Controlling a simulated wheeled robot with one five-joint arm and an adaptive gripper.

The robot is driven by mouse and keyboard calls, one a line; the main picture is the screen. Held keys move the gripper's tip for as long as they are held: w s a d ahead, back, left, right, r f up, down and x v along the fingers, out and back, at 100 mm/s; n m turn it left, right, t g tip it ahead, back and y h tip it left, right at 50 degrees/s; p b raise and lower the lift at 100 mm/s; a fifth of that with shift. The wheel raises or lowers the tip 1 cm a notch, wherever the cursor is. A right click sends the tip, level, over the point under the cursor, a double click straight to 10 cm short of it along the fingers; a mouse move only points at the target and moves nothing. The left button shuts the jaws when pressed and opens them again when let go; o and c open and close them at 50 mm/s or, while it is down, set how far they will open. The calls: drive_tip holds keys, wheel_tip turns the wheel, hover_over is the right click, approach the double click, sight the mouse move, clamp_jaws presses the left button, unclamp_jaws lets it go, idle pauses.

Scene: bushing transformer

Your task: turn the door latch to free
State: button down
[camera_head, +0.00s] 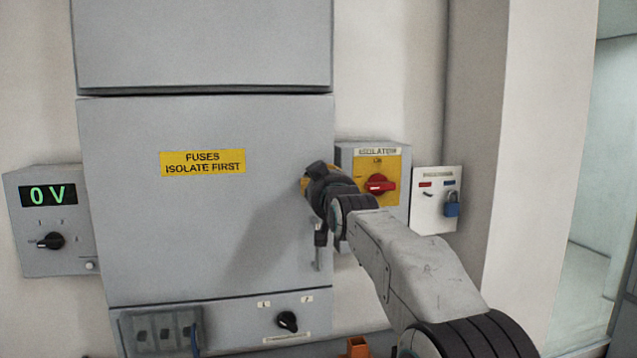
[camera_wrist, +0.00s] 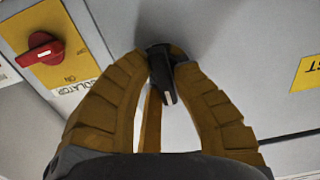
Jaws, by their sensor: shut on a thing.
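The grey cabinet door (camera_head: 190,225) carries a yellow label reading "FUSES ISOLATE FIRST" and appears closed. My gripper (camera_head: 308,183) is at the door's right edge. In the head view my gripper hides the latch there.
Right of the door is the isolator box (camera_head: 398,155) with a red handle (camera_head: 380,184). Beside it hangs a white panel (camera_head: 428,212) with a blue padlock (camera_head: 452,206). A box (camera_head: 35,258) at left reads 0 V. A black knob (camera_head: 288,321) sits below the door.

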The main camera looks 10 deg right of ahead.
drive_tip(key=shift+m+b, duration=0.3)
drive_tip(key=shift+b, duration=0.1)
drive_tip(key=m+b, duration=0.2)
drive_tip(key=shift+f+m, duration=0.15)
drive_tip(key=shift+m, duration=0.15)
drive_tip(key=m+b, duration=0.1)
drive_tip(key=m, duration=0.4)
drive_tip(key=shift+b, duration=0.4)
drive_tip(key=m, duration=0.5)
drive_tip(key=shift+m, duration=0.4)
drive_tip(key=shift+a+m, duration=0.15)
drive_tip(key=shift+m, duration=1.75)
drive_tip(key=c, duration=1.5)
unclamp_jaws()
drive_tip(key=shift+c, duration=0.2)
drive_tip(key=o, duration=0.5)
drive_tip(key=shift+w+a, duration=0.1)
drive_tip(key=shift+c, duration=0.2)
drive_tip(key=shift+o, duration=0.2)
drive_tip(key=shift+f, duration=0.1)
